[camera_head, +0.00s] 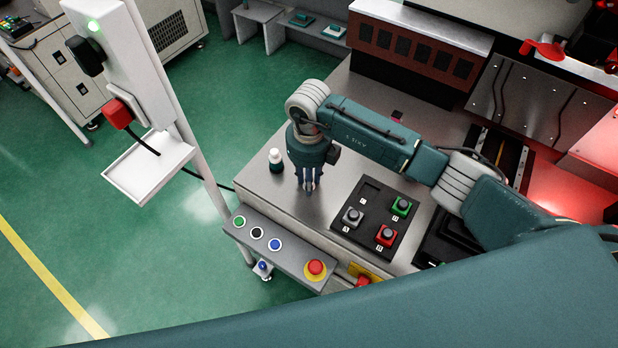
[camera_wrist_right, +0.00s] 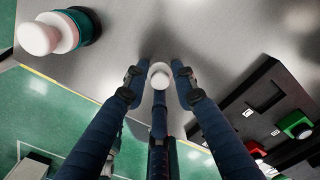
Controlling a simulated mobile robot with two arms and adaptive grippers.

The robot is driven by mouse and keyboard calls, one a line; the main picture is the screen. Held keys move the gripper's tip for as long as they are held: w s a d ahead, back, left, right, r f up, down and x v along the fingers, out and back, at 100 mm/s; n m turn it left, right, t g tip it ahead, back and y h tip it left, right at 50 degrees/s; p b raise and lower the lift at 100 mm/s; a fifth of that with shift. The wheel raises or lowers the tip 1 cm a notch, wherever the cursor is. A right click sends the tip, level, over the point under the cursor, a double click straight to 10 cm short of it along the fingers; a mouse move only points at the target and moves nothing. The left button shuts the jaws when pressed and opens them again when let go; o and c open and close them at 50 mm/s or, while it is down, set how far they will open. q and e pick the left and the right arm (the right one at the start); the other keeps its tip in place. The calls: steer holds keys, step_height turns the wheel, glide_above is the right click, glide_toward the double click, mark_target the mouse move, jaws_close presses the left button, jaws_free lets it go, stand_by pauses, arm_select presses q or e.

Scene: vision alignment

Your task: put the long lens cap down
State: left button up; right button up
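My right gripper (camera_head: 309,186) points down over the metal tabletop, fingers close together. In the right wrist view its fingers (camera_wrist_right: 160,76) close in around a small pale round piece (camera_wrist_right: 160,69), which I take to be the long lens cap, seen end-on. The fingers hide its sides, and I cannot tell its height above the tabletop. A teal piece with a white top (camera_head: 276,157) stands upright just left of the gripper; it also shows at the top left of the right wrist view (camera_wrist_right: 62,30). My left gripper is not in view.
The metal table (camera_head: 250,183) has bare room around the gripper. A black panel (camera_head: 372,207) with grey (camera_head: 352,216), green (camera_head: 401,206) and red (camera_head: 386,235) button blocks lies to the right. A control box (camera_head: 283,252) runs along the front edge. A white post (camera_head: 150,75) stands left.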

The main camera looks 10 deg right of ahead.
step_height(320, 180, up, 12)
steer(key=shift+r+b, duration=0.15)
steer(key=shift+b, duration=0.2)
stand_by(0.5)
steer(key=shift+s, duration=0.1)
